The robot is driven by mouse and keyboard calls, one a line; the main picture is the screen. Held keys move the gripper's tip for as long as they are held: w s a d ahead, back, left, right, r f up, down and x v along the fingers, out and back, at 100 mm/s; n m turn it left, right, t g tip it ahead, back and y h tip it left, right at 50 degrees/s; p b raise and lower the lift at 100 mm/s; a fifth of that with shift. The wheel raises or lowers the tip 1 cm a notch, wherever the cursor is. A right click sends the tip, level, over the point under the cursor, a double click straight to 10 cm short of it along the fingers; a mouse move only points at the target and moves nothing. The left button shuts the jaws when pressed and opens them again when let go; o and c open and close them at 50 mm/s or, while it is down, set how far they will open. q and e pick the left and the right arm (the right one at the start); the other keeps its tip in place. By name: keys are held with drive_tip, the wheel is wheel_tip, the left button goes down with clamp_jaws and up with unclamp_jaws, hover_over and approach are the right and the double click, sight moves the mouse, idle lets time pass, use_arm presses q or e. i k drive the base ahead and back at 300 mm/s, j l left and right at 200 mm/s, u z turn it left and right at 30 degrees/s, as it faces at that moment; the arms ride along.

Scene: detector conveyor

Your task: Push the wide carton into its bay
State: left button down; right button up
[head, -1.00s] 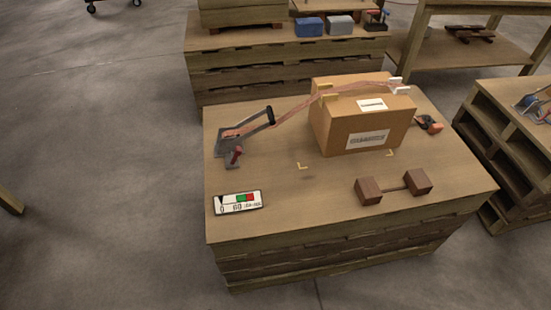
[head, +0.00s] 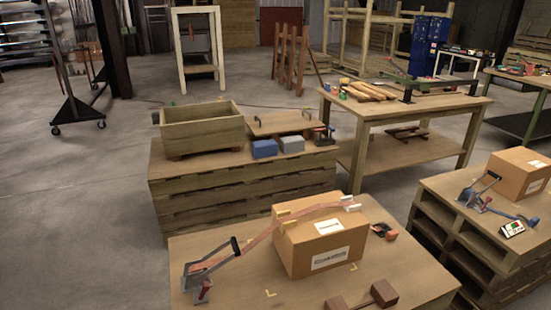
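A brown carton (head: 322,250) with white labels on its top and front stands on a wood-topped pallet stack (head: 225,255). It appears to be the wide carton. A reddish strap (head: 275,227) runs over its top from a grey lever tool (head: 208,268) at its left. Pale corner protectors sit on its top edges. A small yellow corner mark (head: 270,294) lies on the top in front of the carton, and another (head: 353,267) lies near its front right. I cannot tell which marked area is the bay. Neither of my grippers is in view.
A dark wooden block piece (head: 362,298) lies in front of the carton, and an orange-and-black tool (head: 383,231) lies at its right. Behind stands a stack with a wooden crate (head: 202,132) and blue and grey boxes. Another carton (head: 520,174) stands on the right stack.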

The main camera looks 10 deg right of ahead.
sight(324, 239)
drive_tip(key=l+u, duration=0.2)
drive_tip(key=u, duration=0.15)
drive_tip(key=l+u, duration=0.2)
drive_tip(key=u, duration=0.15)
drive_tip(key=l+u, duration=0.2)
drive_tip(key=u, duration=0.15)
drive_tip(key=k+l+u, duration=0.15)
drive_tip(key=l, duration=0.3)
drive_tip(key=l+u, duration=0.15)
drive_tip(key=l, duration=0.3)
drive_tip(key=k+l+u, duration=0.15)
drive_tip(key=l, duration=0.25)
drive_tip(key=k+l+u, duration=0.15)
drive_tip(key=l, duration=0.25)
drive_tip(key=k+l, duration=0.2)
drive_tip(key=l, duration=0.2)
drive_tip(key=k+l, duration=0.15)
drive_tip(key=l, duration=0.2)
drive_tip(key=k+l, duration=0.2)
drive_tip(key=l, duration=0.2)
drive_tip(key=k+l, duration=0.2)
drive_tip(key=l, duration=0.2)
